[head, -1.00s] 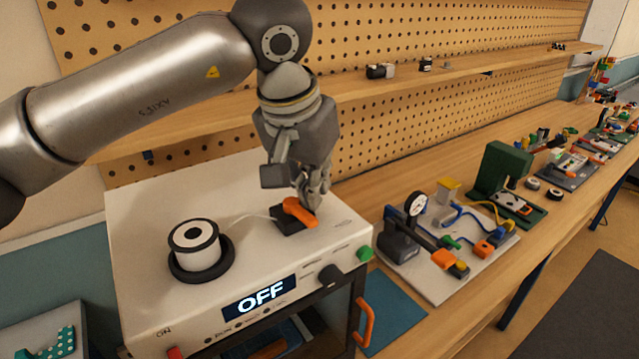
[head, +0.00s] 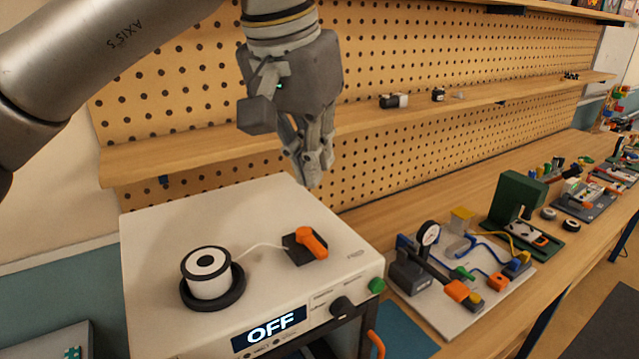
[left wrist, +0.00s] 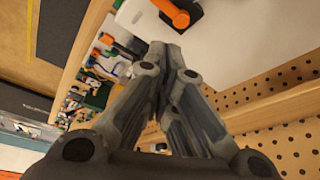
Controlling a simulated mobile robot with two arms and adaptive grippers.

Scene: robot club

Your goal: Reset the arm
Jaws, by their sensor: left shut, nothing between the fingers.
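My left gripper (head: 312,178) hangs in the air above the back right part of a white machine (head: 160,235), with its fingers closed together and nothing between them. An orange lever (head: 312,243) on a dark base sits on top of the machine, below and apart from the gripper. In the left wrist view my closed fingers (left wrist: 168,52) fill the middle, and the orange lever (left wrist: 170,12) shows at the top edge. My right gripper is in neither view.
A white spool (head: 207,272) stands in a black ring on the machine, whose display (head: 270,331) reads OFF. A pegboard shelf (head: 350,115) runs behind the gripper. A gauge board (head: 455,300) and a green block device (head: 516,208) stand on the bench to the right.

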